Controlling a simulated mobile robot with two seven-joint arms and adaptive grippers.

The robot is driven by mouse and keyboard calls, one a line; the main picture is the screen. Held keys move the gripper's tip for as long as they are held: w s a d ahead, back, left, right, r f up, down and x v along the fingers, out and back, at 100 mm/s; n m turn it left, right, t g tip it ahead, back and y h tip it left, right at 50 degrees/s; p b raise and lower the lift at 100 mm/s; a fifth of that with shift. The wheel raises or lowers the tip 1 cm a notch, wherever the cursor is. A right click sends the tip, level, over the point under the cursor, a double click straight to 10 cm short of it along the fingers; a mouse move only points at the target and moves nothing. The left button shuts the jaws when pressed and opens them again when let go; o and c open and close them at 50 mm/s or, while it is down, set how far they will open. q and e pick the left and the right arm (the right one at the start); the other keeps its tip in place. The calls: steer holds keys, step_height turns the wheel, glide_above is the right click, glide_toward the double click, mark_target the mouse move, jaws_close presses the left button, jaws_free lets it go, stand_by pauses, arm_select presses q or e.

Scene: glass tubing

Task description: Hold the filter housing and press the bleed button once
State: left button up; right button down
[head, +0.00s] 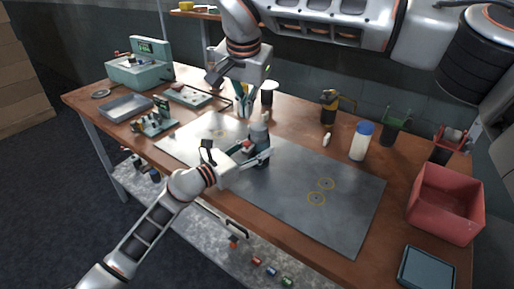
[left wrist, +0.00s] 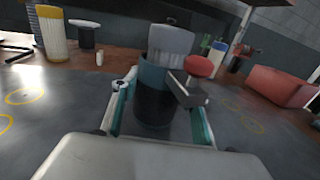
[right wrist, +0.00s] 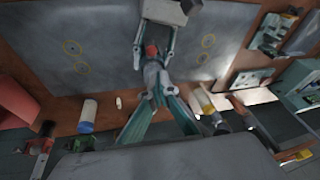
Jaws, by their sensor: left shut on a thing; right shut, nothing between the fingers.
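The filter housing (head: 262,157) stands upright on the grey mat, a dark cylinder with a teal band and grey top. My left gripper (head: 257,158) is shut around its body; in the left wrist view the housing (left wrist: 154,103) sits between the fingers. The red bleed button (left wrist: 199,66) is on a bracket at the housing's side; it also shows in the head view (head: 247,145) and right wrist view (right wrist: 151,50). My right gripper (head: 243,114) is shut and empty, pointing down near the housing's top. Whether its tips touch the housing cannot be told.
The grey mat (head: 290,200) is clear to the right, with yellow ring marks. A blue-capped bottle (head: 360,142), a red bin (head: 445,203) and a dark tray (head: 427,267) stand to the right. A metal tray (head: 125,107) and small fixtures stand on the left.

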mark_target(247, 141)
steer(key=shift+w+f+n+t+h, duration=0.15)
steer(key=shift+f+n, duration=0.7)
steer(key=shift+f, duration=0.75)
steer(key=shift+w+f+n+t+h, duration=0.15)
steer(key=shift+f+n, duration=0.7)
steer(key=shift+f, duration=0.7)
steer(key=shift+f, duration=0.25)
steer(key=shift+f, duration=0.95)
steer(key=shift+r, duration=0.85)
